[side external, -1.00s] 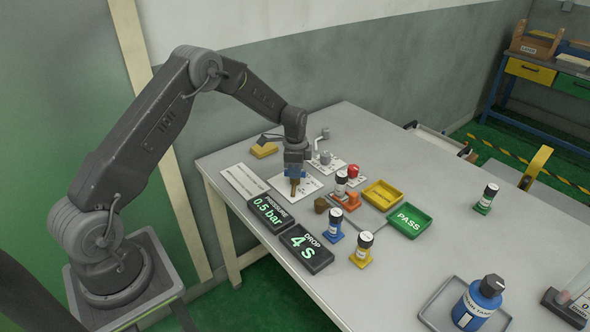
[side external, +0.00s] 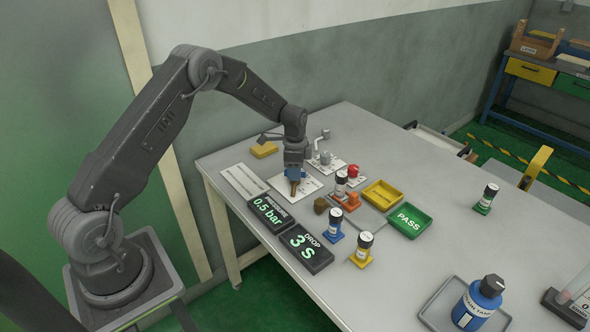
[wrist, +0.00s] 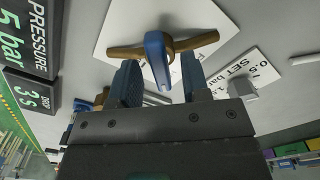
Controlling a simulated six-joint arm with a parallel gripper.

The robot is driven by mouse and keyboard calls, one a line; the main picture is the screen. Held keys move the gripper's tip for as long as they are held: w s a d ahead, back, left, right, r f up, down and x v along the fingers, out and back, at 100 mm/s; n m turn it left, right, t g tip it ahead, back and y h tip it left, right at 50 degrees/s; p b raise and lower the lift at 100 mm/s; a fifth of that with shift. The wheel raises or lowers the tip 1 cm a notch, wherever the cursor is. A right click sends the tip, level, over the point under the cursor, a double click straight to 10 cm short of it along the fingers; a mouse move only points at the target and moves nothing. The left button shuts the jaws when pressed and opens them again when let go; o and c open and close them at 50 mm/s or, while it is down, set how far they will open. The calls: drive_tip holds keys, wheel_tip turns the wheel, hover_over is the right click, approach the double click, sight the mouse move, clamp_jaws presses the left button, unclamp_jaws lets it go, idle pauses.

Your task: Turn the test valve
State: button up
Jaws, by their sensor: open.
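A valve with a blue lever (wrist: 157,58) and a brass-brown crossbar body (wrist: 200,41) sits on a white plate (wrist: 112,32). I cannot read a label that names it as the test valve. My gripper (wrist: 160,82) is open, with one blue-padded finger on each side of the lever's near end; gaps show between fingers and lever. In the side view my gripper (side external: 294,176) points down over the white plate (side external: 311,184), and it hides most of the valve. Only a brown bit (side external: 293,188) of the valve shows below the fingers.
A pressure display (side external: 270,213) reads 0.5 bar and a drop display (side external: 305,246) reads 3 s. A red knob (side external: 354,170) and a grey fitting (side external: 325,157) stand close by. Black-capped columns (side external: 336,224), a yellow tray (side external: 382,193) and a green PASS tray (side external: 408,220) lie right.

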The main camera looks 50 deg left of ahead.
wheel_tip(320, 180, up, 14)
drive_tip(key=shift+f, duration=0.25)
idle(0.3)
drive_tip(key=s+d+r+n+t, duration=0.3)
drive_tip(key=s+d+r+n, duration=0.1)
drive_tip(key=s+d+r, duration=0.75)
drive_tip(key=s+d+r+n+t, duration=0.1)
drive_tip(key=s+d+n, duration=0.1)
drive_tip(key=s, duration=0.8)
drive_tip(key=s+d+r+n+t, duration=0.1)
drive_tip(key=s+d+r+n, duration=0.1)
drive_tip(key=s, duration=0.7)
drive_tip(key=shift+s+d+n+t, duration=0.3)
drive_tip(key=shift+s+d+n, duration=0.05)
drive_tip(key=shift+d+n, duration=0.15)
